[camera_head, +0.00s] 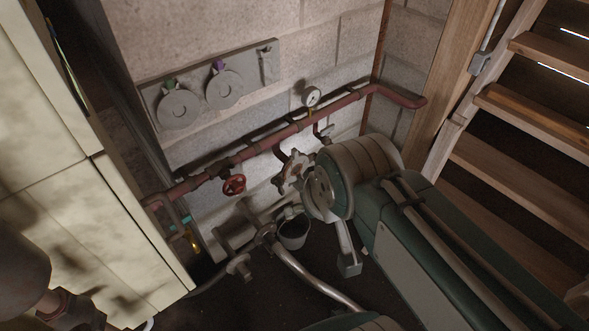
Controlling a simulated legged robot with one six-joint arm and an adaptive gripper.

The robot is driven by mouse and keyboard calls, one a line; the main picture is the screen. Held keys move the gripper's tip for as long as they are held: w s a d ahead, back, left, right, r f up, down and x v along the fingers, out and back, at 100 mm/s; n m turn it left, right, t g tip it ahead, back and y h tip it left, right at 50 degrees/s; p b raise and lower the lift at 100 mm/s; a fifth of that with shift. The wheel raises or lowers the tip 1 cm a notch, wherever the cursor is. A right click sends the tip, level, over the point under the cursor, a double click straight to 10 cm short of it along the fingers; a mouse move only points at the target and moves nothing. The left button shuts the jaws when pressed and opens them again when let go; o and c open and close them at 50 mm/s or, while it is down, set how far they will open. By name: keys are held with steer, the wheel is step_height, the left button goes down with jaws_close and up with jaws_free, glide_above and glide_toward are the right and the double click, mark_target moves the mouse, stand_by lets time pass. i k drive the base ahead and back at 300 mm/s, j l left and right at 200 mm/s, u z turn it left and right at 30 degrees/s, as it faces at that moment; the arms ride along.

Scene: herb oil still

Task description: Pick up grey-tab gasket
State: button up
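I cannot make out a gasket with a grey tab. Two round grey discs like gaskets hang on the wall board (151,94). The left disc (180,110) has a green tab (169,83) and the right disc (225,90) a purple tab (218,67). A narrow grey piece (266,65) is at the board's right end; its kind is unclear. My green arm comes in from the lower right, its round joint below and right of the board. A grey finger-like part of mine (348,262) points down there, apart from the discs. My fingertips cannot be clearly made out.
A red pipe (250,150) with a gauge (312,97) and red handwheel (234,185) runs below the board. A flange (293,171) and small bucket (293,233) are beside my arm. A pale cabinet (70,200) stands left, wooden stairs (520,170) right.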

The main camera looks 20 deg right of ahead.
mark_target(302, 161)
steer(key=i+u, duration=0.4)
steer(key=i+l+u, duration=0.2)
steer(key=u, duration=0.2)
